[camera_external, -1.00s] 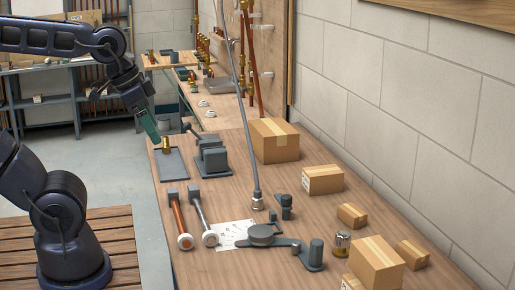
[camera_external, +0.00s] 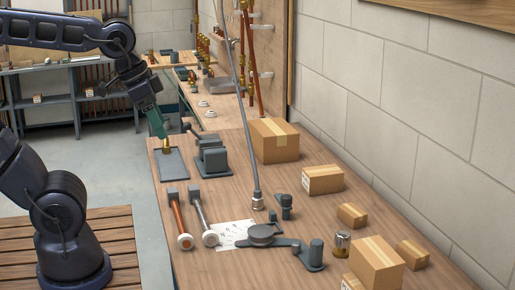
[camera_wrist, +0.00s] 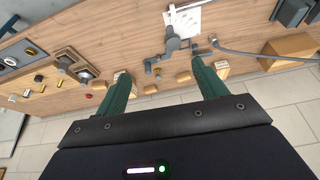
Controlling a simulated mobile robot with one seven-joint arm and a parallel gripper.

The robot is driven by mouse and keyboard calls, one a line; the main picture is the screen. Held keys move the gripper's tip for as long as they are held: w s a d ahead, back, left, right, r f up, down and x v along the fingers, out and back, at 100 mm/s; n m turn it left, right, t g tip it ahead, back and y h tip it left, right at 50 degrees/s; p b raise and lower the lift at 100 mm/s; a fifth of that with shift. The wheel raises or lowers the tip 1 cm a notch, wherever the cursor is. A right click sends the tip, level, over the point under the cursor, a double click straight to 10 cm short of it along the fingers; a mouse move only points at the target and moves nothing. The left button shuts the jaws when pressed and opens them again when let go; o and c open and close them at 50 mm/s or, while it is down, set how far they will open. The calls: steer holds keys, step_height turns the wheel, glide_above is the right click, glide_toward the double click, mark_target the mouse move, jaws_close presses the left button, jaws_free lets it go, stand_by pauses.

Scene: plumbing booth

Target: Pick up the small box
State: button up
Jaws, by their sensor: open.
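Two small cardboard boxes lie on the wooden bench in the external view: one (camera_external: 352,215) mid-bench near the wall and one (camera_external: 412,254) farther front right. I cannot tell which one the task means. My gripper (camera_external: 163,135) is at the far left of the bench, above a grey tray, well apart from both boxes. In the wrist view, my gripper (camera_wrist: 158,80) has its two green fingers spread with nothing held between them. Small tan boxes (camera_wrist: 183,77) show beyond and between the fingertips, at a distance.
Larger cardboard boxes stand at the back (camera_external: 275,141), middle (camera_external: 322,180) and front (camera_external: 374,264). A brass fitting (camera_external: 166,146) is on the grey tray (camera_external: 171,165). A vise (camera_external: 211,157), two hammer-like tools, a flat grey tool (camera_external: 262,234) and a tall grey hose crowd the bench.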

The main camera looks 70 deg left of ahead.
steer(key=w+r+m+g, duration=0.15)
steer(key=w+m, duration=0.25)
steer(key=w, duration=0.9)
steer(key=m+g+h, duration=0.2)
steer(key=m+h, duration=0.2)
steer(key=m, duration=0.7)
glide_above(353, 209)
steer(key=s+a, duration=0.1)
steer(key=a, duration=0.3)
step_height(353, 209, down, 25)
steer(key=shift+d+f+m+h, duration=0.15)
steer(key=shift+f+m+h, duration=0.15)
steer(key=shift+f, duration=0.3)
steer(key=x, duration=1)
steer(key=shift+f, duration=0.25)
steer(key=c, duration=1.1)
